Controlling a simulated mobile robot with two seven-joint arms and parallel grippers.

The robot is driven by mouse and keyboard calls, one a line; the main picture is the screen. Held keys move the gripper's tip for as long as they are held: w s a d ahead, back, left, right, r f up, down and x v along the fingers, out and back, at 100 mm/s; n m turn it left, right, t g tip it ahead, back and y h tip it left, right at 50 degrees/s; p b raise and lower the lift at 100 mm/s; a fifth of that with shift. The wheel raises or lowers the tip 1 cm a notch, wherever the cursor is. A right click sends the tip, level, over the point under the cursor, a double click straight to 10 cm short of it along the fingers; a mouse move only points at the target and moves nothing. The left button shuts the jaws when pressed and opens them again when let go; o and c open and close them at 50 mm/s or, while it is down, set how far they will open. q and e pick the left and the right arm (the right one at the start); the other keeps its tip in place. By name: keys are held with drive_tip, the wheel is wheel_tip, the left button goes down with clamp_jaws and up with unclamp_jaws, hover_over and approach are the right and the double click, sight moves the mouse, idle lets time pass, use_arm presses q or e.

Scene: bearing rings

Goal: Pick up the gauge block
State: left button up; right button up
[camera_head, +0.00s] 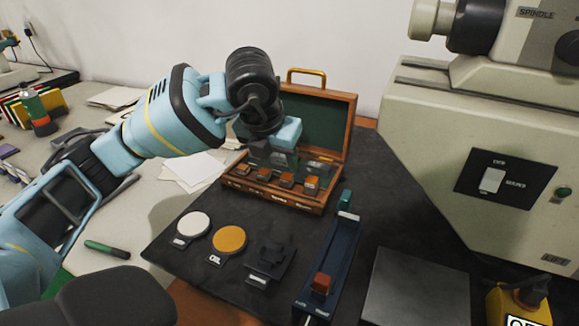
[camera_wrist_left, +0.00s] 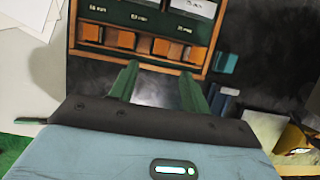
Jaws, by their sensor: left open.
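An open wooden case (camera_head: 333,160) with a green-lined lid stands at the back of the dark mat. Several orange-brown blocks sit in its front row; one is the block (camera_head: 287,179) near the middle. Which one is the gauge block I cannot tell. The left wrist view shows this row, including a block (camera_wrist_left: 161,47), below green strips with mm labels. My left gripper (camera_head: 278,158) hangs over the case and hides part of its inside. In the left wrist view its two green fingers (camera_wrist_left: 158,90) are apart with nothing between them. My right gripper is out of view.
On the dark mat (camera_head: 180,262) lie a white disc (camera_head: 193,223), an amber disc (camera_head: 229,239), a black stepped piece (camera_head: 271,262) and a long blue fixture (camera_head: 335,262). A large grey machine (camera_head: 470,130) stands at the right. Papers (camera_head: 187,172) lie left of the case.

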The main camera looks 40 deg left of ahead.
sight(286, 176)
use_arm(q)
drive_tip(key=shift+w+a, duration=0.2)
drive_tip(key=shift+w, duration=0.1)
drive_tip(key=shift+r, duration=0.1)
drive_tip(key=shift+s, duration=0.1)
drive_tip(key=shift+d+f, duration=0.1)
drive_tip(key=shift+f, duration=0.2)
drive_tip(key=shift+w+f, duration=0.25)
drive_tip(key=shift+f, duration=0.2)
drive_tip(key=shift+w+x, duration=0.1)
drive_tip(key=shift+x, duration=1.45)
drive_tip(key=shift+w+x, duration=0.15)
drive_tip(key=shift+x, duration=1.4)
drive_tip(key=shift+r, duration=0.15)
clamp_jaws()
